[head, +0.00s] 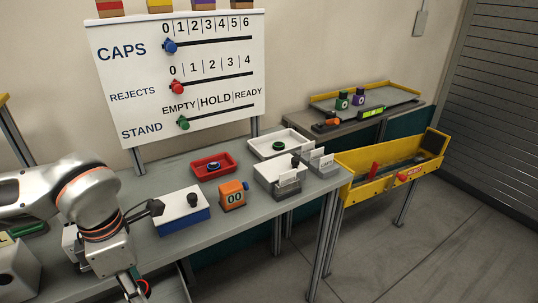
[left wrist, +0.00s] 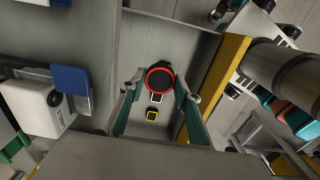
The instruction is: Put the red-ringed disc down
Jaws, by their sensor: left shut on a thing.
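The red-ringed disc (left wrist: 160,79) has a dark round face and a red rim. It shows near the middle of the left wrist view, between the two fingers of my left gripper (left wrist: 160,84), which is shut on it. In the head view only a red arc of the disc (head: 143,287) shows at the bottom edge, beside my left wrist; the rest is hidden or cut off. I cannot tell whether the disc touches anything beneath it. My right gripper is not in view.
A blue-and-white box (head: 182,213), an orange counter reading 00 (head: 232,195), a red tray (head: 230,170) and a white tray (head: 260,145) stand on the grey bench (head: 250,224). A yellow-framed item (left wrist: 154,115) lies below the disc in the wrist view. A yellow-sided chute (head: 350,170) stands right.

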